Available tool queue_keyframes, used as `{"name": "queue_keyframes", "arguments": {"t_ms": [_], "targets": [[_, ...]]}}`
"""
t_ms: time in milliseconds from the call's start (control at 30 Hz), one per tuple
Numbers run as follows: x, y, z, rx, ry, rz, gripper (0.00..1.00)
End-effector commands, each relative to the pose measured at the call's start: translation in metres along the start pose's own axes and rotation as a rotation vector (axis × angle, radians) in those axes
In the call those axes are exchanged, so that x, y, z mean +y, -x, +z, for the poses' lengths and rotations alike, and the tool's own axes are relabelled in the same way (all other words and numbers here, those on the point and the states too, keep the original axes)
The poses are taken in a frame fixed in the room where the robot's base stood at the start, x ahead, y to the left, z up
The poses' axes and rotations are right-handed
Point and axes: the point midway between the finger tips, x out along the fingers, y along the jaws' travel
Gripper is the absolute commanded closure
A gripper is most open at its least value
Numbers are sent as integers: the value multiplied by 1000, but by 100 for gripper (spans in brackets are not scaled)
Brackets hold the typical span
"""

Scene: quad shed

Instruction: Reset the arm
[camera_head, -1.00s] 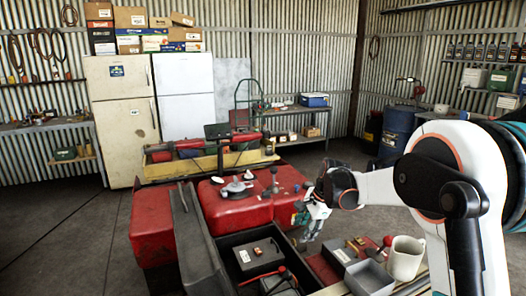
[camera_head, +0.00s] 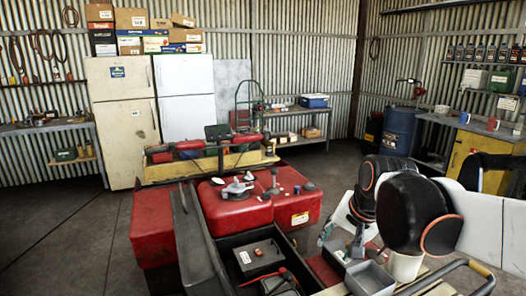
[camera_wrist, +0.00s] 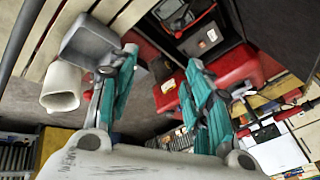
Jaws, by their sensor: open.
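My gripper (camera_head: 342,238) is in the head view at the right of the red machine, partly hidden by my folded white and black arm. In the wrist view its two teal fingers (camera_wrist: 162,62) are spread apart with nothing between them. A cream mug (camera_head: 405,266) stands below my arm, its upper part covered in the head view. The mug (camera_wrist: 62,88) also shows left of the fingers in the wrist view. An open grey bin (camera_head: 370,279) is beside the mug, and it also shows in the wrist view (camera_wrist: 92,45).
The red machine (camera_head: 150,225) fills the middle, with a dark tray (camera_head: 230,250) holding a grey box (camera_head: 258,256). Two fridges (camera_head: 185,95) stand behind. A blue drum (camera_head: 398,130) and yellow cabinet (camera_head: 472,150) are at the right. Bare floor lies at the left.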

Motion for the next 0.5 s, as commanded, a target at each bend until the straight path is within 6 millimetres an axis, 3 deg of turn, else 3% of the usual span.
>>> {"name": "queue_keyframes", "arguments": {"t_ms": [200,500], "targets": [[31,25,38,55,169,3,54],[74,41,88,131,403,20,54]]}}
